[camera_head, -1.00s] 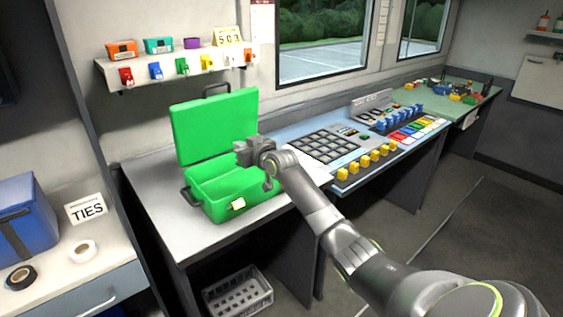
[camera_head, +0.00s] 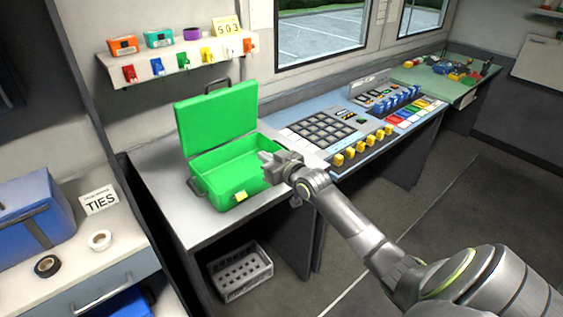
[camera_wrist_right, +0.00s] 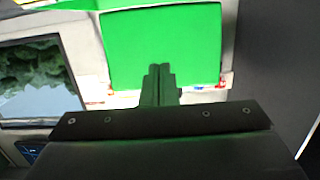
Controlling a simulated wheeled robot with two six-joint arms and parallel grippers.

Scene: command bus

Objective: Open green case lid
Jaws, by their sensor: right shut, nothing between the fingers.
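The green case (camera_head: 222,172) stands on the grey counter at the left of the head view. Its lid (camera_head: 216,121) is up, roughly upright at the back, and the inside of the case shows. The lid also fills the upper middle of the right wrist view (camera_wrist_right: 160,45). My right gripper (camera_head: 268,166) is at the right front of the case, near its rim. Its fingers (camera_wrist_right: 160,72) are together with nothing between them. I cannot tell from the head view whether it touches the case. My left gripper is not in view.
A control panel (camera_head: 325,132) with keys and yellow knobs lies right of the case. A shelf (camera_head: 180,66) with coloured tags hangs behind. A blue box (camera_head: 28,215) and tape rolls (camera_head: 101,240) are on the left counter. A grey crate (camera_head: 240,272) stands below.

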